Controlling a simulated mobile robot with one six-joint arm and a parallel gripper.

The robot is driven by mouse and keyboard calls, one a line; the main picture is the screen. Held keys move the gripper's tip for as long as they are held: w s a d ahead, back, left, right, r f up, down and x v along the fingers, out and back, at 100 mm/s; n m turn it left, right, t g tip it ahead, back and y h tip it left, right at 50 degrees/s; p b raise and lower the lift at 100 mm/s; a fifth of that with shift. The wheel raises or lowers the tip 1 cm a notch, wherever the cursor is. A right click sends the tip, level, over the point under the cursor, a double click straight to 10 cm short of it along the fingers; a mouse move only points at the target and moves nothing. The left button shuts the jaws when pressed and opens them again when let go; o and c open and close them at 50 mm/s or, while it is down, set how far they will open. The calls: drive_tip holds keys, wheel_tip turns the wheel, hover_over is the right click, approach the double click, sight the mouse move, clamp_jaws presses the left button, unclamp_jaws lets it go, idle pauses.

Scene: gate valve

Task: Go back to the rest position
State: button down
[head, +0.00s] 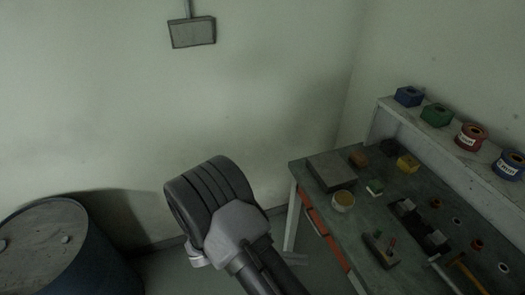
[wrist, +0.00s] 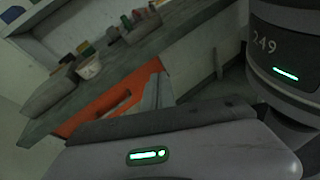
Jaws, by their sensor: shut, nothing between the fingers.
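My gripper's fingers do not show in either view. In the head view, a dark ribbed joint and a grey link of my arm stand in the lower middle, in front of the pale wall and left of the workbench (head: 345,225). The wrist view looks at my own body, with green lights and the number 249, and at the workbench (wrist: 135,55) behind it, tilted. No gate valve shows in either view.
A dark drum (head: 45,245) stands at the lower left. The workbench holds a flat grey block (head: 330,170), a round tin (head: 343,200) and several small parts. A shelf (head: 445,135) carries coloured spools. A grey box (head: 191,32) hangs on the wall.

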drive_tip(key=s+r+m+t+y, duration=0.3)
drive_tip(key=s+r+m+y, duration=0.2)
drive_tip(key=r+m+y, duration=0.3)
drive_tip(key=s+r+m+t+y+b, duration=0.1)
drive_tip(key=s+r+m+t+y, duration=0.2)
drive_tip(key=r+m+y, duration=0.5)
wheel_tip(320, 180, up, 9)
drive_tip(key=s+m, duration=0.1)
drive_tip(key=m, duration=0.2)
drive_tip(key=shift+s+a+y, duration=0.35)
drive_tip(key=shift+s+y, duration=0.05)
drive_tip(key=shift+r, duration=0.1)
